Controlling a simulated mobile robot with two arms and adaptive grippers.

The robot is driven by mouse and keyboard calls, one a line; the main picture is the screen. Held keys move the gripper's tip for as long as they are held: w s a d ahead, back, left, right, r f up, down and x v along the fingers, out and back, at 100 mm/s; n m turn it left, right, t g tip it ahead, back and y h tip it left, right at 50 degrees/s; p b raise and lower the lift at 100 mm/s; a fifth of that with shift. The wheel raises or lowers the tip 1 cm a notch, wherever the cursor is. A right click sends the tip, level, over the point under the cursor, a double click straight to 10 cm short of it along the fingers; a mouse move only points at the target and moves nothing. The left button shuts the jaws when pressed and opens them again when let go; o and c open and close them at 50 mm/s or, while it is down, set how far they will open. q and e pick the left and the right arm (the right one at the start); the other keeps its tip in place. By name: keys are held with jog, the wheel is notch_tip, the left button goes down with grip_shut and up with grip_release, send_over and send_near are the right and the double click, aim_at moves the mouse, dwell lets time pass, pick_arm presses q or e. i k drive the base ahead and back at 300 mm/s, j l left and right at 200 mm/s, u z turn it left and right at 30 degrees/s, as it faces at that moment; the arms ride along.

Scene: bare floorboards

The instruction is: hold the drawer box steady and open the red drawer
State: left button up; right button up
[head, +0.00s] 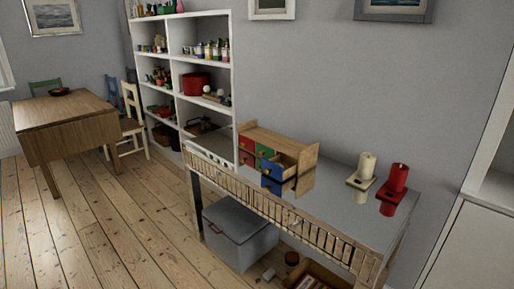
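A small wooden drawer box (302,152) stands on the grey-topped side table against the wall. Its front faces left and towards me, with coloured drawer fronts. The red drawer (247,144) is at the upper left of the front and looks closed. A green drawer front shows beside it (264,151). A blue drawer (272,171) at the near end sticks out, and its open top shows. Neither of my grippers is in the head view, and nothing is seen touching the box.
The side table (335,205) has a slatted wooden rail along its front edge. A grey lidded bin (240,232) sits below. White shelves (207,22) stand behind; floorboards at left are clear.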

aim_at(245, 142)
jog(key=i+j+z, duration=0.15)
jog(key=z, duration=0.2)
jog(key=i+j+z, duration=0.2)
jog(key=z, duration=0.2)
jog(key=i+j+z, duration=0.35)
jog(key=k+l, duration=0.1)
